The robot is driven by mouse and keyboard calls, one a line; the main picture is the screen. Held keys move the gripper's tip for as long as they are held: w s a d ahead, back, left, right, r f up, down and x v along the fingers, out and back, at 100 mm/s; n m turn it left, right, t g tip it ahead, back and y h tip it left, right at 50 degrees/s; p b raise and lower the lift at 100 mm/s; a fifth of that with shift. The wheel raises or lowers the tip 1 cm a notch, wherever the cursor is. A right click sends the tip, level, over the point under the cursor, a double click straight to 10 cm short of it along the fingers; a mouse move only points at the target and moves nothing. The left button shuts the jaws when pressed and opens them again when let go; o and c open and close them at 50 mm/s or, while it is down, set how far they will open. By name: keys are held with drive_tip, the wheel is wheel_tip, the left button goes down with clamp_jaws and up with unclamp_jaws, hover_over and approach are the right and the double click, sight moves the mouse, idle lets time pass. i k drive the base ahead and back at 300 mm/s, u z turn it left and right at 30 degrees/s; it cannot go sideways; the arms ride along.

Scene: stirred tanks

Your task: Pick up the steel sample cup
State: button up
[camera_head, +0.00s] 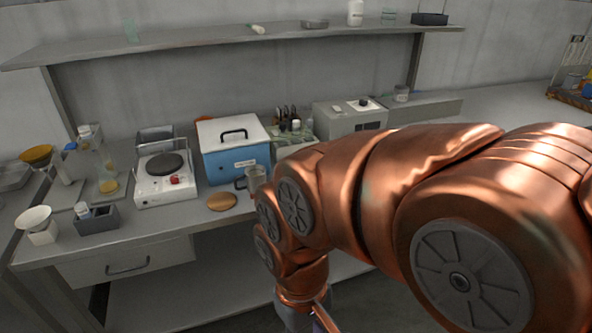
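A small grey cup-like vessel (257,177) stands on the bench in front of the blue box, its right side close to my arm's outline. A dark handle-like shape shows at its left; I cannot tell for sure that it is the steel sample cup. My copper arm reaches across the right and middle of the view and bends down in front of the bench. Only the start of my gripper (292,316) shows at the bottom edge; its fingers are cut off.
A blue box with a white lid (233,152), a white hotplate (166,182) and a grey instrument (350,117) stand along the bench. A round wooden disc (222,201) lies near the front edge. A shelf (200,43) runs above. A drawer (127,264) sits below.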

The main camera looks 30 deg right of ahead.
sight(250, 181)
drive_tip(key=u, duration=1.15)
drive_tip(key=i, duration=1.45)
drive_tip(key=z, duration=2.05)
